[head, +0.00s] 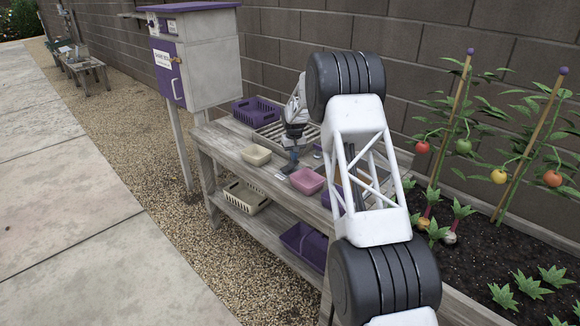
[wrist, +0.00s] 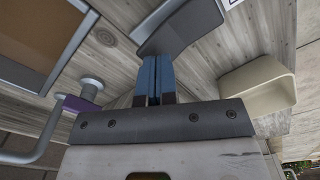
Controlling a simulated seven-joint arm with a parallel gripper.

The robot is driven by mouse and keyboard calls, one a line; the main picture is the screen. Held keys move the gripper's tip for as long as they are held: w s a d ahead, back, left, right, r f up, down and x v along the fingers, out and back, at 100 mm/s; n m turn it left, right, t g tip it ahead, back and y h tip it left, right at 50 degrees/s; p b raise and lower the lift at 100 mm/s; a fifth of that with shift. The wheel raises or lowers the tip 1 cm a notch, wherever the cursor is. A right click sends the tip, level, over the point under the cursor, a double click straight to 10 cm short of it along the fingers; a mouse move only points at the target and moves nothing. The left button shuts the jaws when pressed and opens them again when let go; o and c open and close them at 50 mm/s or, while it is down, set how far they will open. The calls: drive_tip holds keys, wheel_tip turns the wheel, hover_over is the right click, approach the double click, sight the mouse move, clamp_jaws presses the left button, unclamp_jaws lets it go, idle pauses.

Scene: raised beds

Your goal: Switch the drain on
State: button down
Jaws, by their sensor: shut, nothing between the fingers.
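My gripper (wrist: 157,78) has its blue fingers together and empty. Its tips are at a grey, angled plate (wrist: 180,25) on the wooden bench; I cannot tell whether they touch. A white label (wrist: 232,3) lies beside the plate. I cannot tell for certain whether the plate is the drain's switch, or its position. A small round disc (wrist: 105,37) lies flush in the planks to the left. In the head view my gripper (head: 289,168) is low over the bench (head: 232,151), near the white label (head: 281,177).
A cream tub (head: 257,154) and a pink tub (head: 307,180) stand close to my gripper. In the wrist view, a grey-framed brown panel (wrist: 50,35) and a grey bent pipe (wrist: 48,143) are at left. A purple crate (head: 257,111) stands behind.

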drive_tip(key=shift+f, duration=0.85)
idle(0.7)
drive_tip(key=shift+r, duration=3.5)
drive_tip(key=shift+r, duration=0.1)
